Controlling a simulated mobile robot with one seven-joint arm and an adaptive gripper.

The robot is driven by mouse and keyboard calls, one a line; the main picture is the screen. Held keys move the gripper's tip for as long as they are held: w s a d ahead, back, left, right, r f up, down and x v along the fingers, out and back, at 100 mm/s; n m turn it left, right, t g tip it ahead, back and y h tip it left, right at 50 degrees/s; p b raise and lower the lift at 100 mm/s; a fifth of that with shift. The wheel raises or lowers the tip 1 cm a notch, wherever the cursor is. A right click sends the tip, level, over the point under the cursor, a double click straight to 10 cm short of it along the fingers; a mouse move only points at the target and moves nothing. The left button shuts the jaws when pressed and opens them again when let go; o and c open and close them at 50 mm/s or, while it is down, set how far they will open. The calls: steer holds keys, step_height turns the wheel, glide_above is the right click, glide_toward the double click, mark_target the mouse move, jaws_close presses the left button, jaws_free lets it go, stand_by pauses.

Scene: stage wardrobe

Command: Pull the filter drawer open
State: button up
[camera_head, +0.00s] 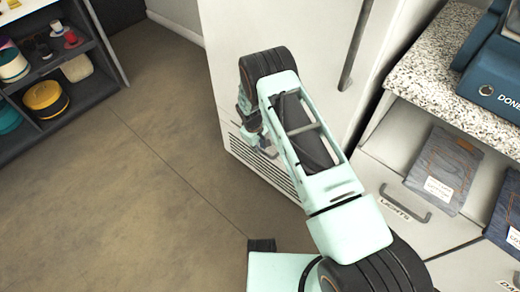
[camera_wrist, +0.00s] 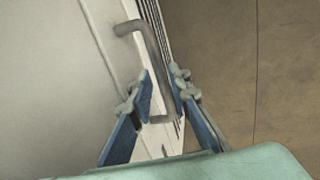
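In the wrist view, a grey bar handle (camera_wrist: 152,45) stands out from a white front beside a dark slatted grille. I take this to be the filter drawer's handle. My gripper (camera_wrist: 161,80) is open, with its two blue-padded fingers on either side of the bar's lower part. I cannot tell whether either finger touches it. In the head view, my gripper (camera_head: 256,138) is low in front of the white cabinet (camera_head: 230,40), just above its grille (camera_head: 262,166). My arm hides most of the handle and drawer front there.
A long upright handle (camera_head: 355,45) is on the cabinet above. At right are drawers with folded jeans (camera_head: 445,170), a "LIGHTS" handle (camera_head: 405,208) and a speckled countertop (camera_head: 430,75). A dark shelf (camera_head: 65,75) stands at left. The brown floor (camera_head: 130,190) between is clear.

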steer(key=shift+w+f, duration=0.1)
steer(key=shift+f, duration=0.2)
steer(key=shift+c, duration=0.5)
jaws_close()
